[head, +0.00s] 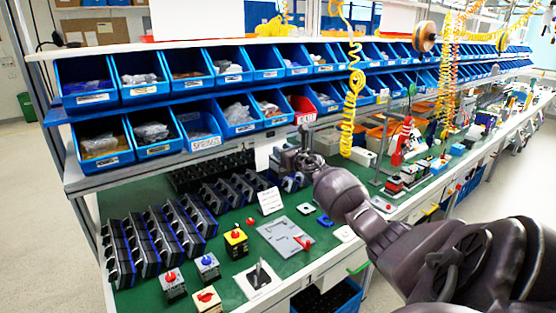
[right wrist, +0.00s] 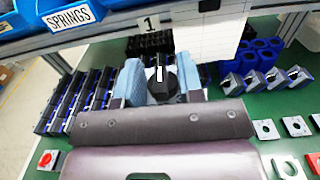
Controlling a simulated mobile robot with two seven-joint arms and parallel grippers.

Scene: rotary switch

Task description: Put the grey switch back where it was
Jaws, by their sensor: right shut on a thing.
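The grey switch (right wrist: 162,80), with a dark knob and a white line on it, is between the two pale blue fingers of my right gripper (right wrist: 160,84) in the right wrist view. The right gripper is shut on it. In the head view the right gripper (head: 303,145) is raised at the back of the green table, in front of the lower blue bins. I cannot make out the switch clearly there. My left gripper is not in view.
The green table (head: 150,300) holds a blue switch (head: 208,266), a yellow switch (head: 236,241), a red-knobbed switch (head: 172,285) and a grey plate (head: 283,237). Rows of dark racks (head: 120,250) stand at left. Blue bins (head: 165,70) line the shelves above.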

